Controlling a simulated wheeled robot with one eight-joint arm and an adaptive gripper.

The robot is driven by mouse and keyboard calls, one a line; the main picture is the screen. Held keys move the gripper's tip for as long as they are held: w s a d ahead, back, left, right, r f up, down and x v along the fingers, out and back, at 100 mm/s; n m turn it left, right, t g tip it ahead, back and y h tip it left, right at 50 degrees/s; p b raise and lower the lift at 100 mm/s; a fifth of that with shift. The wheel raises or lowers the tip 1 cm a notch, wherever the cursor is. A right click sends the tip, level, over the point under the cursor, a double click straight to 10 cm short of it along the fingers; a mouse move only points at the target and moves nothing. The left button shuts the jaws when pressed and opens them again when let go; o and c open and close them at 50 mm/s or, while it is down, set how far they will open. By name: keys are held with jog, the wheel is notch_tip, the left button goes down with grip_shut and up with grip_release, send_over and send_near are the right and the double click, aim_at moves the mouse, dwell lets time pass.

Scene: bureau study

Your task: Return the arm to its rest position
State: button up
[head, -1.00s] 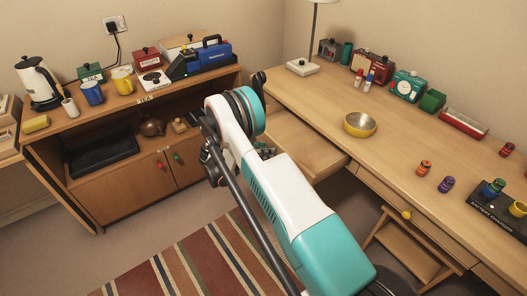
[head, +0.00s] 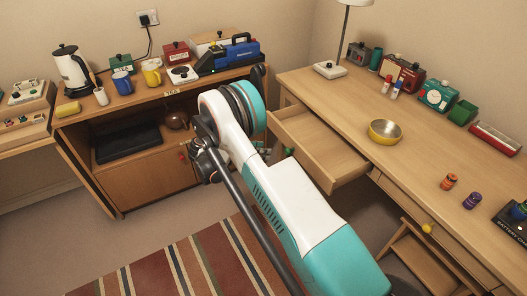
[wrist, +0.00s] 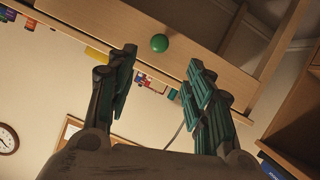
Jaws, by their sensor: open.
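My gripper (wrist: 158,92) shows in the wrist view with its two dark green fingers apart and nothing between them. Past the fingertips are a pale wooden front and a round green knob (wrist: 159,43); the knob is beyond the fingers and not held. In the head view my white and teal arm reaches up across the middle of the picture. Its far end is folded near the open desk drawer (head: 318,152), and my gripper is mostly hidden behind the arm there.
A desk (head: 345,100) on the right bears a yellow bowl (head: 385,131) and several small items. A low cabinet (head: 150,185) at the back left holds a kettle (head: 72,72) and mugs. The open drawer juts out beside my arm. A striped rug (head: 190,262) lies on clear floor.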

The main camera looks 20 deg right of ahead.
dwell(0.3)
jog(key=s+a+r+n+t+y, duration=0.1)
jog(key=s+r+n+t+y, duration=0.2)
jog(key=r, duration=0.9)
jog(key=s+a+r+n+y, duration=0.1)
jog(key=s+r+n+y, duration=0.3)
jog(key=r, duration=0.8)
jog(key=s+a+r+n+t+y, duration=0.1)
jog(key=s+a+r+n+y, duration=0.1)
jog(key=s, duration=0.7)
jog(key=s+a+r+n+t+y, duration=0.2)
jog(key=s+a+n, duration=0.1)
jog(key=s, duration=0.5)
jog(key=s+a+r+n+t+y, duration=0.1)
jog(key=s+a+r+n+y, duration=0.1)
jog(key=s, duration=0.7)
jog(key=shift+s+a+n+t+y, duration=0.35)
jog(key=shift+a+n, duration=0.15)
jog(key=shift+a, duration=0.45)
